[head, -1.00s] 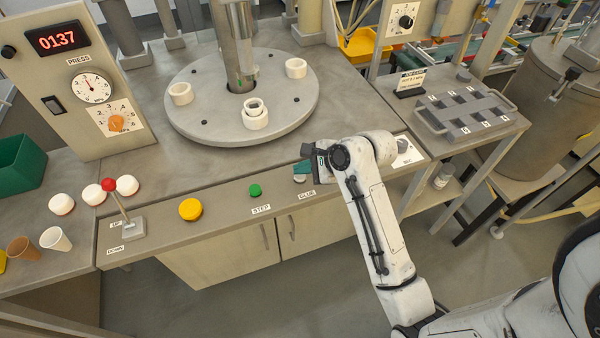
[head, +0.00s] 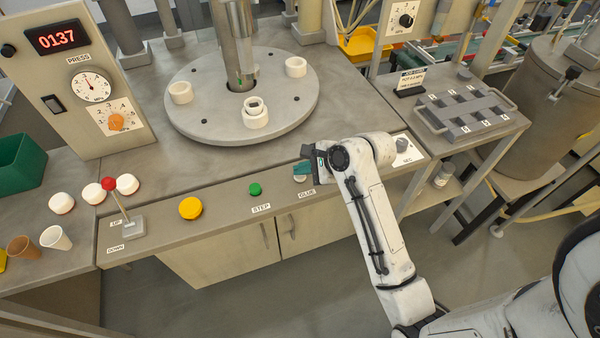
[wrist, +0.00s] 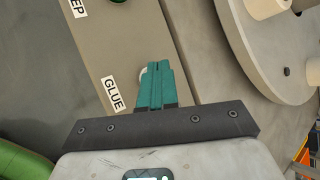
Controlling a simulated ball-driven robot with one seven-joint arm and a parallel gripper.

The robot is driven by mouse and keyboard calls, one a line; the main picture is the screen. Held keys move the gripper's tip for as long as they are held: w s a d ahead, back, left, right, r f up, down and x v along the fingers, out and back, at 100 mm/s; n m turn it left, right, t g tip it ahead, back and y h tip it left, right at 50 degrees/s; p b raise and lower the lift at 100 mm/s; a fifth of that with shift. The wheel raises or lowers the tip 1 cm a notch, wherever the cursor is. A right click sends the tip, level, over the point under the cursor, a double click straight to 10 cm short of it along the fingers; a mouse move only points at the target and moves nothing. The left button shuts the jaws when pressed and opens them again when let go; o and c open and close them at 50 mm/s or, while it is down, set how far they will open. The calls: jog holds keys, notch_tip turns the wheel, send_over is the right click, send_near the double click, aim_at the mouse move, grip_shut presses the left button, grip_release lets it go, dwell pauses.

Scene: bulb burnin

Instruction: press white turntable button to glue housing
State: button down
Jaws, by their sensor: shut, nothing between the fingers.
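The white button (head: 300,179) sits on the bench front strip by the GLUE label (head: 307,194). Only a small part of it shows in the head view, under my fingers. My gripper (head: 302,169) is shut and empty, its teal fingertips at the button. In the wrist view the shut fingertips (wrist: 155,68) cover most of the button, and a white sliver (wrist: 142,76) shows at their left. I cannot tell whether they touch it. The turntable (head: 200,120) carries cream ring-shaped housings; the front one (head: 255,117) has a smaller ring in it.
A green STEP button (head: 255,189), a yellow button (head: 190,208) and a red-knobbed lever (head: 109,184) stand left along the strip. A press column (head: 238,50) stands over the turntable. A grey tray (head: 465,112) lies at right.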

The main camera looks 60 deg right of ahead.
aim_at(303, 176)
jog(key=shift+f, duration=0.2)
jog(key=shift+r, duration=0.15)
dwell(0.3)
jog(key=shift+r+p, duration=0.8)
jog(key=shift+p, duration=0.6)
notch_tip(303, 176, up, 5)
jog(key=p, duration=0.6)
dwell(0.4)
